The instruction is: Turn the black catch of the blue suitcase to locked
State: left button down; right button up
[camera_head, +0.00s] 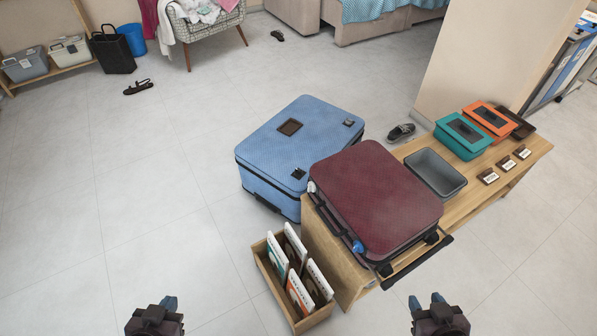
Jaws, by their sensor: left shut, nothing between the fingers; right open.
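The blue suitcase (262,150) stands at the middle of the view, closed, its lid facing up. A small black catch (298,173) sits at its near right corner, and another small dark fitting (349,122) is at the far right corner. I cannot tell from here which way the catch is turned. My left gripper (168,302) is at the bottom left edge, shut and empty, well away from the suitcase. My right gripper (427,300) is at the bottom right, open and empty, in front of the bench.
A dark red suitcase (375,195) lies on the wooden bench (520,165), right beside the blue one. The bench also holds a grey tray (434,174) and teal (463,136) and orange (490,118) boxes. A wooden crate of folders (270,275) stands in front.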

aim_at(297, 173)
jog(key=j, duration=0.4)
jog(key=k+j, duration=0.15)
jog(key=j, duration=0.2)
jog(key=j+z, duration=0.15)
jog(key=j, duration=0.75)
jog(key=i+j+z, duration=0.1)
jog(key=j, duration=0.3)
jog(key=i+j+z, duration=0.1)
jog(key=j, duration=0.35)
jog(key=i+j, duration=0.25)
jog(key=j, duration=0.15)
jog(key=i+j+z, duration=0.15)
jog(key=j, duration=0.25)
jog(key=i+j, duration=0.1)
jog(key=i, duration=0.45)
jog(key=i+j+z, duration=0.1)
jog(key=i, duration=0.4)
jog(key=i+j, duration=0.2)
jog(key=i, duration=0.3)
jog(key=i+l+z, duration=0.05)
